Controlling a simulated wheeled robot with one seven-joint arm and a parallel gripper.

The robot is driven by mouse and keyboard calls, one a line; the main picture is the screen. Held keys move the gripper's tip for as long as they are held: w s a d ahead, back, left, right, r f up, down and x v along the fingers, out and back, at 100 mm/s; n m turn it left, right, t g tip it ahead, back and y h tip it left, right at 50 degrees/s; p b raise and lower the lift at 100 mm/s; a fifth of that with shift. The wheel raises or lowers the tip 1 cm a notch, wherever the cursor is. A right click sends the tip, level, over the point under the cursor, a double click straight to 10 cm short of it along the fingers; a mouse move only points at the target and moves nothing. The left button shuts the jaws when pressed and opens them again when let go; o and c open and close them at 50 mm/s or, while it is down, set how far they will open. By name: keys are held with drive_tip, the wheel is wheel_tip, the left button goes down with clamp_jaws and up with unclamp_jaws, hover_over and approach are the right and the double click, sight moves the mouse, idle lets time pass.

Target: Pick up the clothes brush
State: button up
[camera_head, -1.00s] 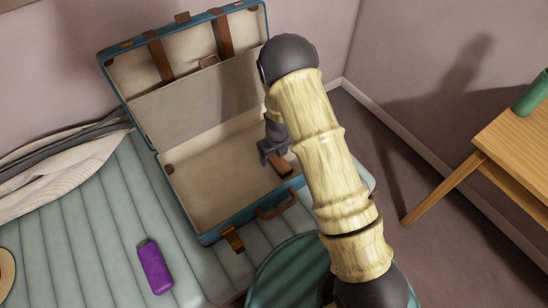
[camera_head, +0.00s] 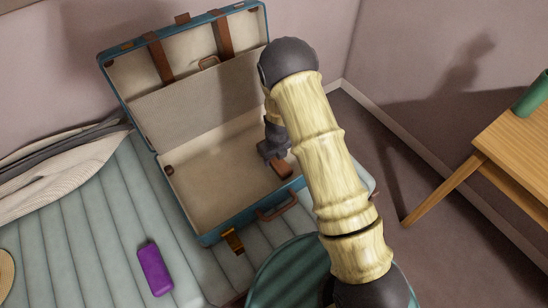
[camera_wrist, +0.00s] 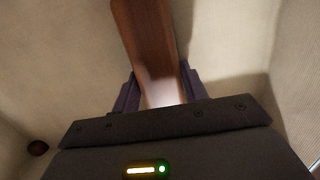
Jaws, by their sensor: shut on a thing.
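The clothes brush (camera_head: 282,169) is a brown wooden piece inside the open blue suitcase (camera_head: 202,240), near its right end. In the wrist view the brush (camera_wrist: 146,45) runs up from between the two fingers to the top edge. My gripper (camera_wrist: 160,92) is shut on the brush, one finger on each side of it. In the head view my gripper (camera_head: 277,158) points down into the suitcase, partly hidden by my arm. I cannot tell whether the brush touches the suitcase floor. Its bristles are not visible.
The suitcase lies on a pale green ribbed bench (camera_head: 112,215), its lid up against the wall. A purple case (camera_head: 155,269) lies left of it. A wooden table (camera_head: 520,140) with a green cylinder (camera_head: 532,96) stands at right. The suitcase's left part is empty.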

drive_tip(key=shift+r, duration=0.1)
wheel_tip(320, 180, up, 10)
drive_tip(key=shift+f+p, duration=0.1)
drive_tip(key=shift+p, duration=0.9)
wheel_tip(320, 180, up, 6)
drive_tip(key=d+n+p, duration=0.1)
drive_tip(key=n+p, duration=0.1)
drive_tip(key=p, duration=0.3)
drive_tip(key=s+d+f+n+g+b, duration=0.1)
drive_tip(key=d+f+n+b, duration=0.1)
drive_tip(key=d+n, duration=0.5)
drive_tip(key=s+d+f+n+g+b, duration=0.1)
drive_tip(key=d+n+b, duration=0.2)
drive_tip(key=n, duration=1.7)
drive_tip(key=d, duration=0.4)
drive_tip(key=shift+f+g+h, duration=0.3)
drive_tip(key=shift+f+h, duration=0.1)
drive_tip(key=shift+d, duration=0.15)
